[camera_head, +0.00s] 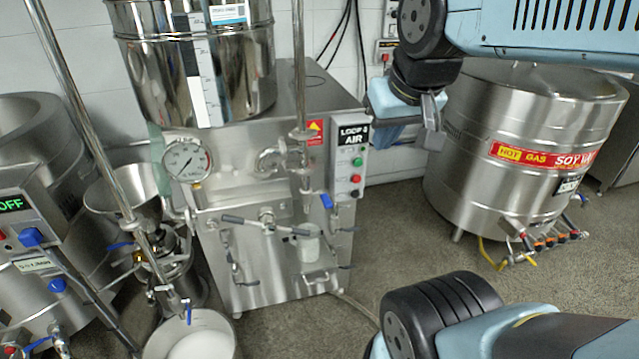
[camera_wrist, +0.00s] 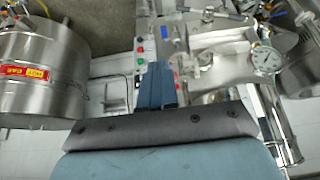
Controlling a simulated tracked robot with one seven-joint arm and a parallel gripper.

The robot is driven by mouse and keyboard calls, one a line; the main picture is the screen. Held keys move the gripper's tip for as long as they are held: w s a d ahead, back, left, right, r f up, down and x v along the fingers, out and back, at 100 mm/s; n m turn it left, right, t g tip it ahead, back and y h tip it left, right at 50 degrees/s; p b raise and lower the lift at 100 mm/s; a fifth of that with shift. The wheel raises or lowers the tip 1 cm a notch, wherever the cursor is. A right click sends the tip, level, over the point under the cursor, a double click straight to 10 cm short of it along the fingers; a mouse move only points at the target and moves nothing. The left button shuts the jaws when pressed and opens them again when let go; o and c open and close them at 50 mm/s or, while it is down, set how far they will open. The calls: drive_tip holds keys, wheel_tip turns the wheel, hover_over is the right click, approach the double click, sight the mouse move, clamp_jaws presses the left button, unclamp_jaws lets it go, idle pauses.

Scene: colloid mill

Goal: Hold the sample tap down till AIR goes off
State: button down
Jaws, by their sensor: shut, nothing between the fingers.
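A black sign with white letters reading LOOP and AIR (camera_head: 352,135) tops the button panel (camera_head: 346,172) on the steel mill cabinet; I cannot tell whether AIR is lit. A small tap with a blue handle (camera_head: 326,201) sits below and left of the panel, above a small pale cup (camera_head: 308,246). Other levers on the cabinet front make it unclear which is the sample tap. My gripper (camera_head: 395,112) is right of the panel, apart from the taps. In the wrist view my gripper (camera_wrist: 157,84) is shut and empty, its tips near the panel (camera_wrist: 140,48).
A steel hopper (camera_head: 205,75) and pressure gauge (camera_head: 187,160) are on the mill. A large steel soy vat (camera_head: 515,150) stands right. Left are a funnel (camera_head: 122,196), an OFF display (camera_head: 11,204) and a white-filled bowl (camera_head: 190,345). Floor is clear between mill and vat.

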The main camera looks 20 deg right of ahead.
drive_tip(key=shift+w+d, duration=0.1)
drive_tip(key=n+g, duration=0.6)
drive_tip(key=n, duration=1.2)
hover_over(328, 202)
wheel_tip(328, 202, down, 19)
drive_tip(key=shift+w+f, duration=0.15)
drive_tip(key=shift+f, duration=0.1)
drive_tip(key=shift+f, duration=0.1)
wheel_tip(328, 202, down, 14)
drive_tip(key=shift+r, duration=0.15)
